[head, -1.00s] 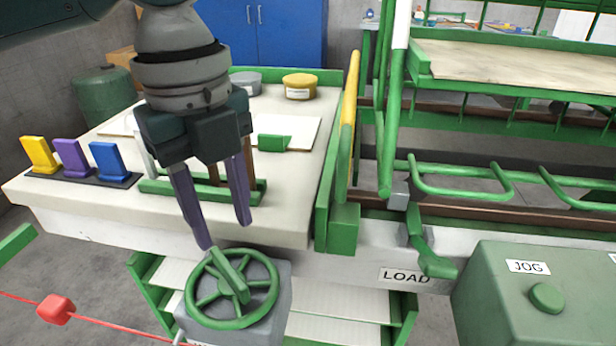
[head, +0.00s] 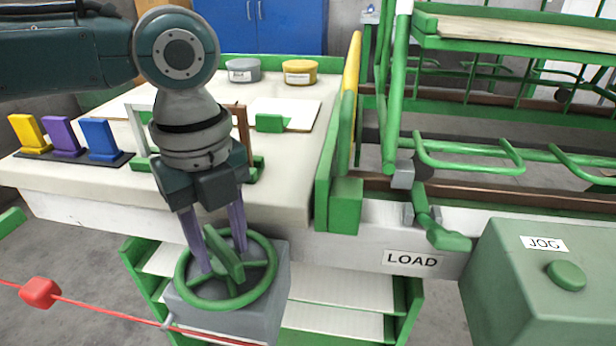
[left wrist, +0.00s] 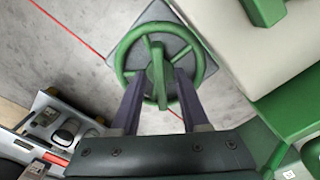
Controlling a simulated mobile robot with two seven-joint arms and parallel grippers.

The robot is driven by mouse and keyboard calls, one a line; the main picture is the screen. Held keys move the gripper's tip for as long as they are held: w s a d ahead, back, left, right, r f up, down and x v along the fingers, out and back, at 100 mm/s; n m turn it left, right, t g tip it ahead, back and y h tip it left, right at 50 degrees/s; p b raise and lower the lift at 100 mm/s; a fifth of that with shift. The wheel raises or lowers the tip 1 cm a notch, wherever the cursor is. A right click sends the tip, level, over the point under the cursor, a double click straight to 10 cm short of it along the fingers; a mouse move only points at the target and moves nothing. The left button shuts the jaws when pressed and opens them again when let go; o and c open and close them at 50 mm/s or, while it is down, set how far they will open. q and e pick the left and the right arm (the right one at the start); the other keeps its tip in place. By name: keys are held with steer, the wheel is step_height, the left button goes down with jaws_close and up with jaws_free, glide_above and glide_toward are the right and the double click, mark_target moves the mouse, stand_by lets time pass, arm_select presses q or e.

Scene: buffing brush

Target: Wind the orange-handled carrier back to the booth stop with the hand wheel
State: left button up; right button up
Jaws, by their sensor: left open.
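The green hand wheel (head: 185,284) sits on a grey box (head: 268,305) below the bench's front edge. A raised green bar crosses its middle. My left gripper (head: 221,258) is open and points down at the wheel, with its two purple fingers on either side of the bar. In the left wrist view the wheel (left wrist: 123,60) lies straight ahead and the bar (left wrist: 158,65) stands between the spread fingers, with visible gaps on both sides. The orange-handled carrier is not recognisable in any view. My right gripper is not in view.
A green control box with a JOG button (head: 566,275) stands at the right. A LOAD label (head: 412,260) and a green lever (head: 445,236) are left of it. A red cord with a red block (head: 40,292) runs in front. Yellow, purple and blue blocks (head: 100,139) stand on the bench.

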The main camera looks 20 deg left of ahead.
arm_select(q)
steer(key=shift+c, duration=0.3)
jaws_close()
steer(key=shift+r, duration=0.1)
